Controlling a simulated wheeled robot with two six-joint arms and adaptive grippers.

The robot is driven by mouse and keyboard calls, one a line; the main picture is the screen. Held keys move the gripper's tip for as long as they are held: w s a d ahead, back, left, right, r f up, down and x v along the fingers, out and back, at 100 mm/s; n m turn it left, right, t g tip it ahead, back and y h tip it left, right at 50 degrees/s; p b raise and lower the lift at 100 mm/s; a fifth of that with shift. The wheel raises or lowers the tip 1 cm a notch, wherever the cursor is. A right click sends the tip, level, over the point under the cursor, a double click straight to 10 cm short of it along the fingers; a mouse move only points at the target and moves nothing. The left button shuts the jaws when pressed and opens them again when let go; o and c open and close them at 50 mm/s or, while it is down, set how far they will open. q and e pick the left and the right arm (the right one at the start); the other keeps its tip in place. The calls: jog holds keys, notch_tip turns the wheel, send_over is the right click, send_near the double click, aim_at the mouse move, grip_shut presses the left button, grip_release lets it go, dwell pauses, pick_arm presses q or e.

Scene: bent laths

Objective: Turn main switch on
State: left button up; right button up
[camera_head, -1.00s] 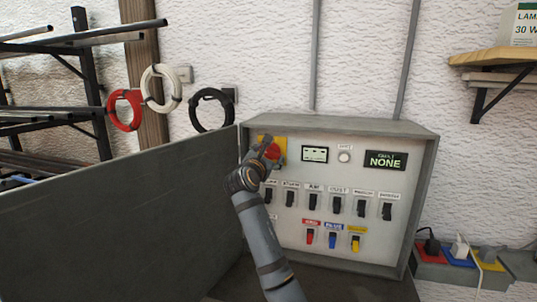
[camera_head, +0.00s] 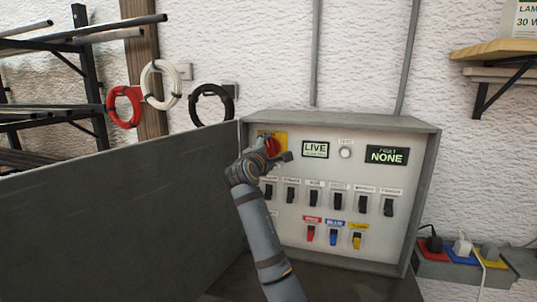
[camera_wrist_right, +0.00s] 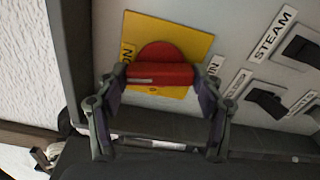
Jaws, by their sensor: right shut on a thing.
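The main switch is a red rotary knob (camera_head: 271,146) on a yellow plate (camera_head: 281,138) at the upper left of the grey control panel (camera_head: 330,185). In the right wrist view, the knob's red grip bar (camera_wrist_right: 160,73) lies crosswise between the two fingers of my right gripper (camera_wrist_right: 160,88). My right gripper (camera_head: 277,157) is shut on the knob and partly hides it in the head view. The panel's small display (camera_head: 315,149) reads LIVE. My left gripper is not in view.
Several black labelled switches (camera_head: 313,199) sit below the knob, with red, blue and yellow ones under them. A fault display (camera_head: 387,156) reads NONE. A grey board (camera_head: 120,215) stands left of my arm.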

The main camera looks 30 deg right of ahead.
jog(key=shift+f+m+b, duration=0.1)
jog(key=shift+m+b, duration=0.4)
jog(key=shift+m, duration=0.7)
jog(key=o, duration=1.2)
jog(key=shift+m, duration=0.3)
jog(key=shift+c, duration=0.2)
jog(key=shift+a, duration=0.15)
jog(key=v, duration=1.2)
